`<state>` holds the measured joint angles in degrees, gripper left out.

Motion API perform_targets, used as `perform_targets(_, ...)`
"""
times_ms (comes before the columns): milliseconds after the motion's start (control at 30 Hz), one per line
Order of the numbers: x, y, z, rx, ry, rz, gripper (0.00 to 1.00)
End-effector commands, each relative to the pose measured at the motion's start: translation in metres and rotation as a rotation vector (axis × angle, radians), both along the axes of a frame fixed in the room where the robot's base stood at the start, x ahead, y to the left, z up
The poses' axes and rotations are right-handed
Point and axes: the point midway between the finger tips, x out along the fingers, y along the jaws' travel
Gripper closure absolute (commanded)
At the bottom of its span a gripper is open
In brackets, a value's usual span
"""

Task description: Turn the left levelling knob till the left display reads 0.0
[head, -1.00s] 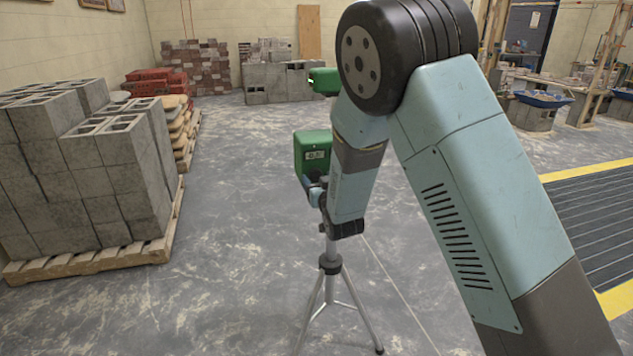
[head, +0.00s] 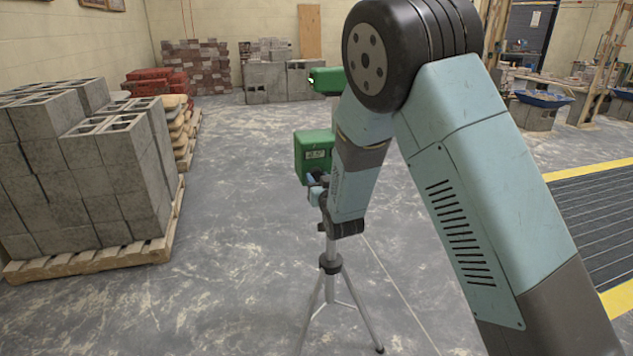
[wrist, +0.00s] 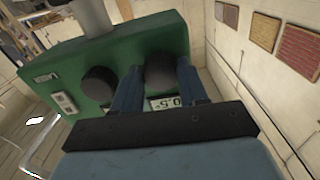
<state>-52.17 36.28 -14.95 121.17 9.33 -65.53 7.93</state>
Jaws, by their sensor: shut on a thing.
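The green levelling instrument (head: 312,145) stands on a tripod in the head view, partly behind my arm. The wrist view shows the instrument (wrist: 130,50) upside down, with two black knobs. My gripper (wrist: 160,80) has its blue fingers closed around the knob on the right of that picture, the left knob (wrist: 160,68). The other knob (wrist: 98,84) is free. The left display (wrist: 165,102) beside the held knob shows digits like a 5 and a 0, partly hidden by a finger; I cannot read it surely. The other display (wrist: 64,102) is too small to read.
The tripod (head: 330,265) stands on open grey floor. A pallet of grey blocks (head: 85,170) is at the left, with red bricks (head: 155,82) behind it. A dark grating with a yellow edge (head: 590,170) lies at the right.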

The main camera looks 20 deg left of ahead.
Motion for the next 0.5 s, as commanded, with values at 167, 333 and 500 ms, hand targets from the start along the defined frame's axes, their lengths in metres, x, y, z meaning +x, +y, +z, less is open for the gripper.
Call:
perform_targets(167, -0.0012, 0.0009, -0.0002, 0.088, 0.055, 0.003, 0.88)
perform_targets(333, -0.0014, 0.0009, 0.0, 0.212, 0.131, 0.002, 0.88)
perform_targets(500, -0.0014, 0.0009, 0.0003, 0.349, 0.215, 0.002, 0.88)
